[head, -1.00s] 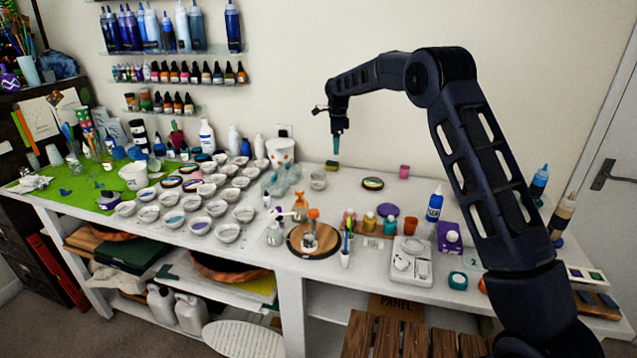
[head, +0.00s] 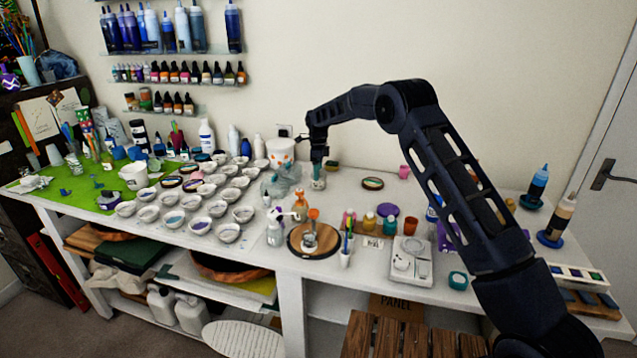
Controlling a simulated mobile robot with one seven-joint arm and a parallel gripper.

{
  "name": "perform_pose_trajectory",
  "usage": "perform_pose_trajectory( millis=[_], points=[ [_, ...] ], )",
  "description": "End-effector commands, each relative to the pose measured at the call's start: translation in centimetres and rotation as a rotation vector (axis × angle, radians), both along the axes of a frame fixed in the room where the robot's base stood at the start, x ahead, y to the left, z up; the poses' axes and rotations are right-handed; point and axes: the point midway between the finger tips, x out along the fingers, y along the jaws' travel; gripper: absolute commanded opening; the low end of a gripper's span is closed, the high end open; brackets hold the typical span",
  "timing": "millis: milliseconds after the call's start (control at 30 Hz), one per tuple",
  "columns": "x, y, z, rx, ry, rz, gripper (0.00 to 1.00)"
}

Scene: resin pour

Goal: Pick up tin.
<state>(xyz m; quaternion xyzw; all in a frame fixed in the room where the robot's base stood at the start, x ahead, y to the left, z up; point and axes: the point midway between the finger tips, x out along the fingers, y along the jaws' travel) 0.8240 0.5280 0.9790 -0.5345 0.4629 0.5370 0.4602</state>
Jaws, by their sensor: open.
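A small pale round pot (head: 318,184), which may be the tin, stands near the back of the white table, right of the white bucket. My gripper (head: 318,171) points down over it, with a teal part showing at its lower end. The gripper is open. It hides much of the pot, and I cannot tell whether the fingers are around it or just above. A flat round dish with a coloured top (head: 372,183) lies to the right, apart from the gripper.
Several pale bowls (head: 228,233) fill the table further left. A pink cup (head: 404,172) stands to the right. The table between pot and dish is bare.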

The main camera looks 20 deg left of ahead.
Motion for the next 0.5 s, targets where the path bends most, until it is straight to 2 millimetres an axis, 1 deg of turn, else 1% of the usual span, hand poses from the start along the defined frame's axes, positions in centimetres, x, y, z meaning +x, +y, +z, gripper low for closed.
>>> perform_pose_trajectory(
  millis=[167,367,500],
  points=[
    [-0.2,-0.2,-1.6,-0.001,0.003,-0.001,0.83],
    [-0.4,-0.3,-4.4,-0.001,0.002,0.000,0.83],
    [-0.3,-0.3,-5.0,0.000,0.000,0.000,0.83]
  ],
)
